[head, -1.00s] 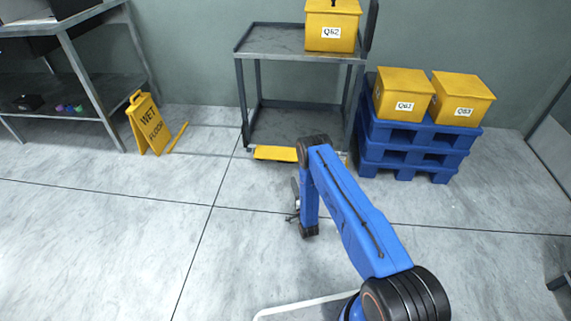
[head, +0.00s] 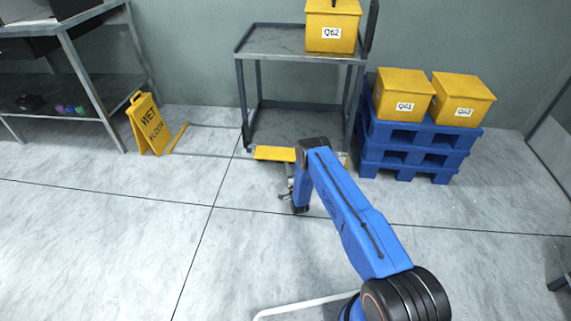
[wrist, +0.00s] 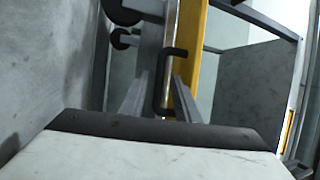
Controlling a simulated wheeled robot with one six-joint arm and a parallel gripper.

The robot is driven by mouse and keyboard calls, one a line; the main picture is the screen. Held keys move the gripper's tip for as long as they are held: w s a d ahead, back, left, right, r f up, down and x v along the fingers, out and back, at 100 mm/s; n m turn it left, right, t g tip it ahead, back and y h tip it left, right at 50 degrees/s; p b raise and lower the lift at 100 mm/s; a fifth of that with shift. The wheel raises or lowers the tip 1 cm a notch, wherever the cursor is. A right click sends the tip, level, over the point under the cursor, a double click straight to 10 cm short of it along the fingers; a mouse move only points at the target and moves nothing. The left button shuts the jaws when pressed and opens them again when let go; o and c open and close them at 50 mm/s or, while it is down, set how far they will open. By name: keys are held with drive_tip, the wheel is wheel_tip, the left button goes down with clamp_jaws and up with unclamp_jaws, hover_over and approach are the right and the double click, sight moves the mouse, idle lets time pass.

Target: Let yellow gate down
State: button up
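The yellow gate (head: 274,153) is a strip low along the front of the grey cart (head: 250,95). My arm hides part of it in the head view. In the wrist view, the yellow gate (wrist: 191,60) runs upright through the picture, with a black bar handle (wrist: 168,75) at its left side. My gripper (wrist: 164,85) has its two grey fingers apart, one on each side of the handle. I cannot tell whether they touch it. In the head view my gripper (head: 285,191) is small and low, just in front of the gate.
A wet floor sign (head: 150,124) and a low floor frame (head: 205,126) are left of the cart. Blue pallets (head: 410,150) with yellow boxes stand close on its right. Yellow box Q62 (head: 330,32) is on the cart's top. The front floor is open.

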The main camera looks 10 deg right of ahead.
drive_tip(key=shift+x, duration=1.2)
drive_tip(key=shift+c, duration=0.3)
clamp_jaws()
drive_tip(key=shift+s+a+r+m+g, duration=0.1)
drive_tip(key=shift+s+r+m+g, duration=0.2)
drive_tip(key=shift+g, duration=0.25)
drive_tip(key=shift+s+a+r+m+g, duration=0.1)
drive_tip(key=shift+s+r+m+g, duration=0.1)
drive_tip(key=shift+r+g, duration=0.3)
drive_tip(key=shift+f, duration=0.1)
